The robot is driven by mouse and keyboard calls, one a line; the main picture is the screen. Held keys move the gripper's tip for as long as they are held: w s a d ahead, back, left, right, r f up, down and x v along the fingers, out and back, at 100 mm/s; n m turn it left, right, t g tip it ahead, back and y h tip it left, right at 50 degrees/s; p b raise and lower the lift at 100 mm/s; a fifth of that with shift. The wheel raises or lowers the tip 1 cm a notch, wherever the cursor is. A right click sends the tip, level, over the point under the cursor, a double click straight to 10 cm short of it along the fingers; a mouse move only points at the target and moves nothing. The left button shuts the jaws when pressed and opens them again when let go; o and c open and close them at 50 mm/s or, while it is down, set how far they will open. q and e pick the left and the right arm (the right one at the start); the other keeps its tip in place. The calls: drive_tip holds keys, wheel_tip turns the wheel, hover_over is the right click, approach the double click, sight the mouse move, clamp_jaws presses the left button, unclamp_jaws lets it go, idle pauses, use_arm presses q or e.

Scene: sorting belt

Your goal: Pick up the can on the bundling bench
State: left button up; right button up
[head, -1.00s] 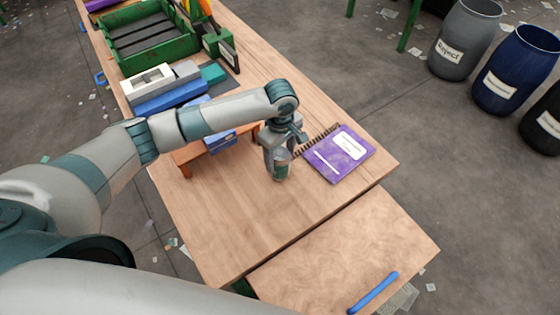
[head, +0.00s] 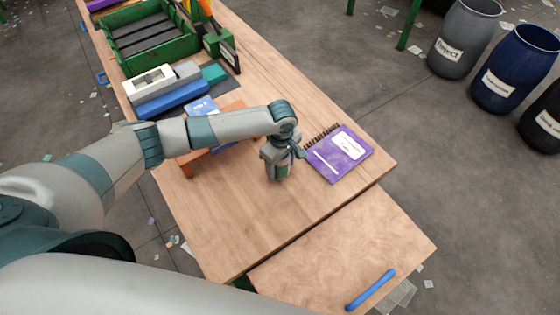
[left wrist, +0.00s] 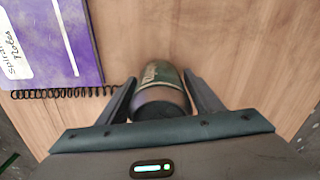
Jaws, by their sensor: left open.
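The can (head: 282,172) stands on the wooden bundling bench (head: 235,225), just left of the purple notebook. It is dark green, and my left gripper partly covers it in the head view. In the left wrist view the can (left wrist: 160,92) sits between the two fingers of my left gripper (left wrist: 162,95). The fingers are open, one on each side of the can. I cannot tell whether either finger touches it. My right gripper is not in view.
A purple spiral notebook (head: 340,153) lies right of the can. A small orange-brown stand (head: 187,166) is behind my left arm. A green crate (head: 150,40) and several blocks are farther back. The bench front is clear.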

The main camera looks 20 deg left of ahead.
sight(284, 161)
use_arm(q)
drive_tip(key=shift+f, duration=0.1)
drive_tip(key=shift+c, duration=0.3)
drive_tip(key=c, duration=0.7)
drive_tip(key=shift+c, duration=0.2)
drive_tip(key=shift+r+b, duration=0.3)
drive_tip(key=shift+r, duration=0.3)
drive_tip(key=r, duration=0.1)
drive_tip(key=d+r+b, duration=0.1)
drive_tip(key=r, duration=0.1)
drive_tip(key=shift+s+r, duration=0.1)
drive_tip(key=shift+s, duration=0.1)
drive_tip(key=s+d+r+b, duration=0.2)
drive_tip(key=s+d+r, duration=0.3)
drive_tip(key=d, duration=0.4)
drive_tip(key=shift+d+r+b, duration=0.2)
drive_tip(key=shift+r+b, duration=0.1)
drive_tip(key=shift+r, duration=0.55)
